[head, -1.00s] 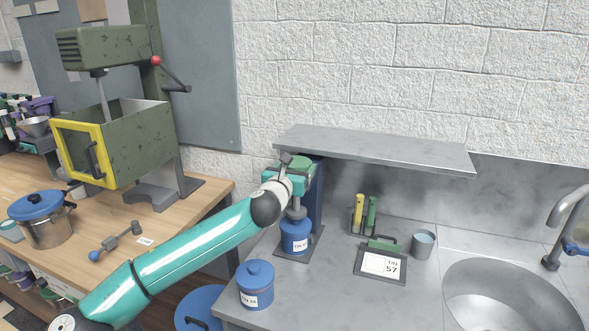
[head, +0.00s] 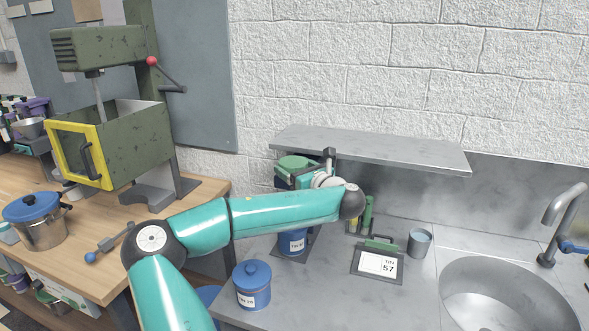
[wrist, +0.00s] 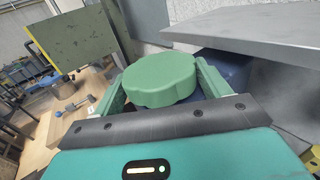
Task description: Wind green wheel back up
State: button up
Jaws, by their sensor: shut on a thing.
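The green wheel (wrist: 160,80) is a flat, lobed knob; it fills the middle of the wrist view. In the head view the green wheel (head: 293,162) sits on top of the blue spindle stand, left of the shelf's end. My gripper (wrist: 158,82) has a finger on each side of the wheel and is shut on it. In the head view my gripper (head: 296,174) reaches it from the right. A labelled blue tin (head: 292,243) stands under the wheel, partly hidden by my arm.
A grey shelf (head: 370,150) juts from the wall just right of the wheel. A second blue tin (head: 252,285), a framed sign reading TIN 57 (head: 378,262), a cup (head: 419,243) and a sink (head: 500,300) are on the counter. A green press (head: 110,130) stands left.

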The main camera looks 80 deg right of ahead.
jog(key=n+t+y, duration=0.1)
jog(key=n+y, duration=0.1)
jog(key=n+t+y, duration=0.1)
jog(key=y, duration=0.2)
jog(key=n+t+y, duration=0.1)
jog(key=n+y, duration=0.1)
jog(key=shift+s+d+r+n+t, duration=0.2)
jog(key=shift+d+n+t, duration=0.1)
jog(key=shift+t, duration=0.1)
jog(key=shift+w+f+n+t+y, duration=0.15)
jog(key=shift+n+y, duration=0.2)
jog(key=shift+y, duration=0.4)
jog(key=shift+s+n+t+y, duration=0.15)
jog(key=shift+n+y, duration=0.2)
jog(key=shift+y, duration=0.4)
jog(key=shift+w+f+y, duration=0.15)
jog(key=shift+w+y, duration=0.05)
jog(key=shift+y, duration=0.1)
jog(key=o, duration=1)
jog(key=shift+w, duration=0.1)
jog(key=shift+s+a, duration=0.15)
jog(key=shift+s, duration=2.2)
jog(key=shift+s+a, duration=0.15)
jog(key=shift+s, duration=2.25)
jog(key=shift+s+a, duration=0.15)
jog(key=shift+s, duration=2.2)
jog(key=shift+a, duration=0.1)
